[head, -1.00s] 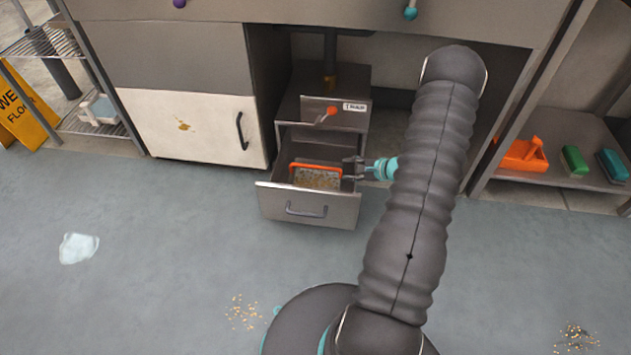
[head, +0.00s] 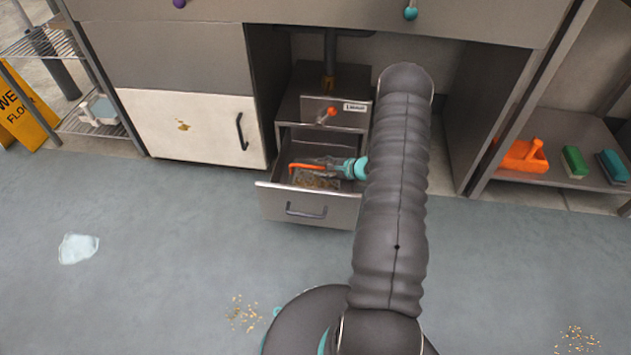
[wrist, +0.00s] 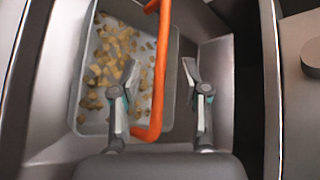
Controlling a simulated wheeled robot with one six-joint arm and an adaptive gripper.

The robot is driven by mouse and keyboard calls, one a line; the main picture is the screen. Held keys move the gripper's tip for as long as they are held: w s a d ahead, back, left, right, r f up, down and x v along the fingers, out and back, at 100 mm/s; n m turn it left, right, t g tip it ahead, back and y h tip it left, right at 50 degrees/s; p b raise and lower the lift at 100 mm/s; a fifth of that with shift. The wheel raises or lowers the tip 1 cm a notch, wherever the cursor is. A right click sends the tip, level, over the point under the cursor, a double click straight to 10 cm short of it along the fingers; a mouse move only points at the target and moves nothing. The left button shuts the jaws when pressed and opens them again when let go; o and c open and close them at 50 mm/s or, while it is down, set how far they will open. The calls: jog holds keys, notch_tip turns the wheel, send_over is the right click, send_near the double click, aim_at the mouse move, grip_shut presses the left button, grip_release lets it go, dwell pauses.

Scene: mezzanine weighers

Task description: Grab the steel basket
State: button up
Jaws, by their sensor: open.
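The steel basket (head: 318,182) sits inside the pulled-out drawer (head: 300,208) and has an orange handle (wrist: 161,60). In the wrist view the basket (wrist: 172,95) is a grey tray with tan crumbs or chunks in it. My gripper (head: 318,162) is over the drawer at the basket. In the wrist view my gripper (wrist: 158,90) is open, with one finger on each side of the orange handle's near part. I cannot tell whether either finger touches the handle. The far end of the handle is cut off by the picture's edge.
A white cabinet door (head: 190,130) is to the left. A clear puddle (head: 78,248) and crumbs (head: 243,314) lie on the floor.

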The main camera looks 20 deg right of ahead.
jog(key=shift+x, duration=1.2)
jog(key=shift+s, duration=0.1)
grip_shut()
